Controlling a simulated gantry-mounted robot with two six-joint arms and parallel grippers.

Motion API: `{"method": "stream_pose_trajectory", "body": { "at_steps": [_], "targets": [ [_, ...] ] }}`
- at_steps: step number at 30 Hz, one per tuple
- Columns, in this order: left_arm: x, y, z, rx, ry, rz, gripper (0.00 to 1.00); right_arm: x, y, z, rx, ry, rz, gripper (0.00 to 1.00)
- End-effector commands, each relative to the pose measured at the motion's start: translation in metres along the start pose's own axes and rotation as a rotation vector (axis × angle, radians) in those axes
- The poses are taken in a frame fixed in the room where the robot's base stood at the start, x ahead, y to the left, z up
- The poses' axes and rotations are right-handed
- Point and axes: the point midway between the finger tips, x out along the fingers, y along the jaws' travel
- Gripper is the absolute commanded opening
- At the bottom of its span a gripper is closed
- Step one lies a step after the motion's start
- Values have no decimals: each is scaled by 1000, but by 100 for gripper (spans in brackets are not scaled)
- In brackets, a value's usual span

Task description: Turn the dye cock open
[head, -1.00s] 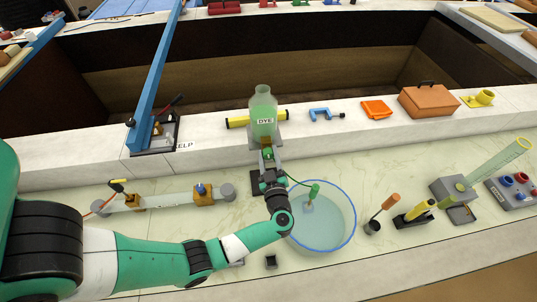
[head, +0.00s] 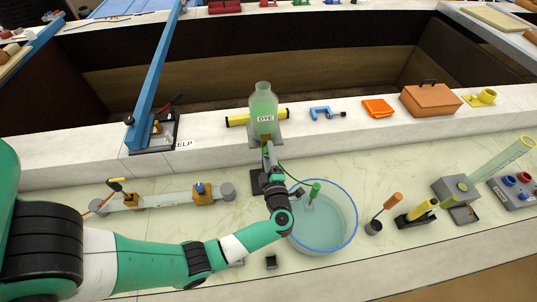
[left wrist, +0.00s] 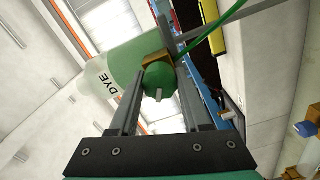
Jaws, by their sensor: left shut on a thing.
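The dye bottle (head: 264,108), pale green with a "DYE" label, stands upright on a grey stand at the ledge; it also shows in the left wrist view (left wrist: 122,62). The dye cock's round green knob (left wrist: 158,80) sits below the bottle at a brass fitting (left wrist: 157,58). My left gripper (head: 267,152) is at the cock, its two fingers (left wrist: 162,85) on either side of the knob and shut on it. In the head view the gripper hides the knob. My right gripper is in neither view.
A clear round basin (head: 325,222) of pale liquid stands just right of my wrist, with a green-capped probe (head: 315,190) in it. A thin green tube (left wrist: 225,25) runs from the cock. A glass tube with brass fittings (head: 165,197) lies to the left.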

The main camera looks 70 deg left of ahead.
Motion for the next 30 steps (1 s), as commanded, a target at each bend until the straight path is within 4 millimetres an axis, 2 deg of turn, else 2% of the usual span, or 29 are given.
{"method": "stream_pose_trajectory", "body": {
  "at_steps": [6,15,30],
  "targets": [
    [0,-2,1,-200,0,0,0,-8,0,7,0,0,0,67],
    [0,-2,0,-412,1,1,0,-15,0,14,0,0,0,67],
    [0,0,0,-527,1,1,0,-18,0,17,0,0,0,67]
  ]
}}
